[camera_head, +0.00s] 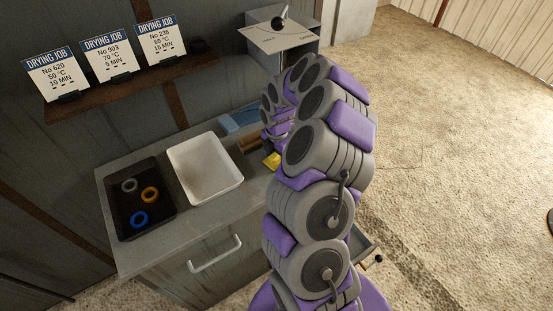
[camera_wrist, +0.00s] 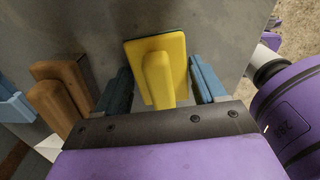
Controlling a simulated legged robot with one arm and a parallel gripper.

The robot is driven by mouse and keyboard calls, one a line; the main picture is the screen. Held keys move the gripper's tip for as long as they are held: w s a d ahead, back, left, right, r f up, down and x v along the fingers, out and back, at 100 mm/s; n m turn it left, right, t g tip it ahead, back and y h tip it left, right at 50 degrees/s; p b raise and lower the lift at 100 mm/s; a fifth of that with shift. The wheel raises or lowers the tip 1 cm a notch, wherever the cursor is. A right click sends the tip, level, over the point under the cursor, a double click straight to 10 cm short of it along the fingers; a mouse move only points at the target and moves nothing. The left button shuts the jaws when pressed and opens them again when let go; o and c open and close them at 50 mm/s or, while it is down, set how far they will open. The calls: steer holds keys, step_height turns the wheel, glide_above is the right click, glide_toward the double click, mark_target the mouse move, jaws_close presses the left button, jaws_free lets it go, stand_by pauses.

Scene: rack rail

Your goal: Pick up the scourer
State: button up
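The yellow scourer (camera_wrist: 158,68), a flat pad with a raised block-like grip and a dark green edge, lies on the grey worktop in the wrist view. My gripper (camera_wrist: 161,88) is open, with its blue fingers on either side of the scourer's raised grip. Gaps show between the fingers and that grip; whether a finger touches the pad's edge I cannot tell. In the head view a small yellow part of the scourer (camera_head: 271,161) shows beside my arm, which hides the rest and my gripper.
Brown wooden blocks (camera_wrist: 60,92) stand close left of my gripper, with blue items (camera_wrist: 14,104) beyond. A white tray (camera_head: 205,192) and a black tray (camera_head: 126,222) with several rings sit on the bench (camera_head: 190,221). A grey box (camera_head: 285,52) with a knob stands behind.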

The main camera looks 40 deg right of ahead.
steer(key=c, duration=0.8)
steer(key=shift+r, duration=0.1)
steer(key=shift+r+p, duration=0.6)
steer(key=shift+r, duration=1.25)
steer(key=s+a+r+p, duration=0.1)
steer(key=s, duration=1.5)
steer(key=shift+a+p, duration=0.25)
steer(key=shift+p, duration=0.1)
steer(key=shift+r, duration=0.1)
steer(key=w+a+m, duration=0.1)
steer(key=w, duration=0.1)
steer(key=w+a+r+m, duration=0.1)
steer(key=w+m, duration=0.1)
steer(key=w+a+m, duration=0.1)
steer(key=w+m, duration=0.1)
steer(key=w, duration=0.1)
steer(key=shift+r, duration=0.3)
steer(key=w+a+r+m, duration=0.3)
steer(key=w+a+m, duration=0.3)
steer(key=a, duration=0.3)
steer(key=w+a+r+m, duration=0.2)
steer(key=w+a+m, duration=0.5)
steer(key=a, duration=0.3)
steer(key=shift+w+r+m, duration=0.3)
steer(key=shift+r+m, duration=0.1)
steer(key=shift+m, duration=0.4)
